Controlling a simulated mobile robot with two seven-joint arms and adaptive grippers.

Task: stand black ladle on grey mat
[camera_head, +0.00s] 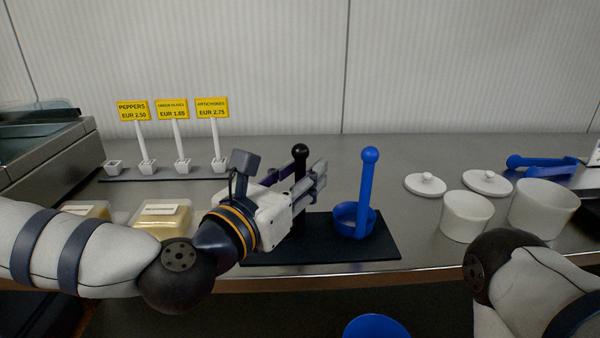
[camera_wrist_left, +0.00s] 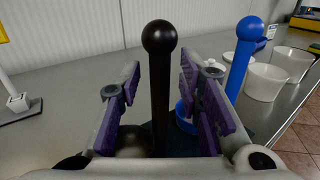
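The black ladle (camera_head: 300,150) stands upright, its ball-tipped handle rising above my left gripper (camera_head: 318,178). In the left wrist view the black ladle (camera_wrist_left: 160,75) stands between the two purple-padded fingers of the left gripper (camera_wrist_left: 162,105), with a gap on each side. The left gripper is open around the handle and not closed on it. The dark grey mat (camera_head: 350,252) lies near the counter's front edge. The ladle's lower part is mostly hidden by the gripper in the head view, so I cannot tell exactly how its bowl rests. My right gripper is out of view.
A blue ladle (camera_head: 367,185) stands upright on the mat, just right of my left gripper. White pots (camera_head: 466,216), lids (camera_head: 425,184) and blue tongs (camera_head: 540,164) are to the right. Price signs (camera_head: 172,108) stand behind left; packaged tubs (camera_head: 162,218) sit at left.

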